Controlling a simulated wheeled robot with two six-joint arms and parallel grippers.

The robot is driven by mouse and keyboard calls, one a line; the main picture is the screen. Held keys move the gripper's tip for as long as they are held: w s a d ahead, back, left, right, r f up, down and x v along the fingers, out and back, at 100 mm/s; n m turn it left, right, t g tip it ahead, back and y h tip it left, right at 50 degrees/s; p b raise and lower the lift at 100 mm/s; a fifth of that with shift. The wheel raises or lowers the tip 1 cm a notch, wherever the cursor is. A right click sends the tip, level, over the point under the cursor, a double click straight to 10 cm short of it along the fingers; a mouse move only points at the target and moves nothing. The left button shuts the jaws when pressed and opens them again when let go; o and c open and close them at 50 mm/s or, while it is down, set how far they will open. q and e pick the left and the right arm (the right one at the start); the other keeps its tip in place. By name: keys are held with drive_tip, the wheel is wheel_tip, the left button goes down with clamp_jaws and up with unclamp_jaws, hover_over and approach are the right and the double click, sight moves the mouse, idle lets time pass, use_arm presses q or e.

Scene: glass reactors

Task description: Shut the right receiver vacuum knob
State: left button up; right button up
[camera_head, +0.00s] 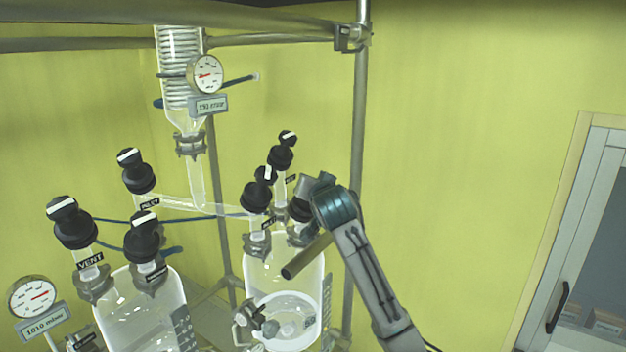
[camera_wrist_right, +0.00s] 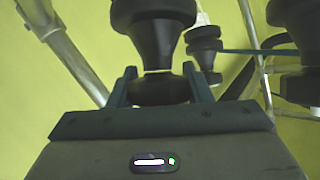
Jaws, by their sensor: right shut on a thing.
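My right gripper (camera_head: 303,205) reaches over the right glass receiver (camera_head: 258,270). In the right wrist view its fingers (camera_wrist_right: 162,88) are shut on a black knob (camera_wrist_right: 156,38), one on each side of its lower part. In the head view this knob (camera_head: 299,212) is mostly hidden by my gripper, and its label and white mark cannot be seen, so I cannot confirm that it is the vacuum knob. Two other black knobs with white marks stand on the same receiver, one to the left (camera_head: 257,194) and one behind (camera_head: 280,157). My left gripper is not in view.
The left receiver (camera_head: 130,300) carries several black knobs, including one labelled VENT (camera_head: 72,228). A gauge (camera_head: 205,74) hangs by the coiled condenser (camera_head: 180,65); another gauge (camera_head: 33,297) stands lower left. A metal frame post (camera_head: 358,130) rises close behind my right arm.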

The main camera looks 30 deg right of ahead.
drive_tip(key=m+g+h, duration=0.1)
drive_tip(key=m+g, duration=0.1)
drive_tip(key=m+g+h, duration=0.2)
drive_tip(key=m, duration=0.1)
drive_tip(key=shift+s+d+f, duration=0.1)
drive_tip(key=shift+s+d, duration=0.05)
drive_tip(key=m+g, duration=0.1)
drive_tip(key=g, duration=0.1)
drive_tip(key=m+g, duration=0.2)
drive_tip(key=m+g+h, duration=0.1)
drive_tip(key=m, duration=0.1)
drive_tip(key=shift+s+d+f+g, duration=0.2)
drive_tip(key=shift+s+f+g, duration=0.05)
drive_tip(key=shift+s+g, duration=0.15)
drive_tip(key=shift+m, duration=0.3)
drive_tip(key=o, duration=1)
drive_tip(key=shift+w, duration=0.1)
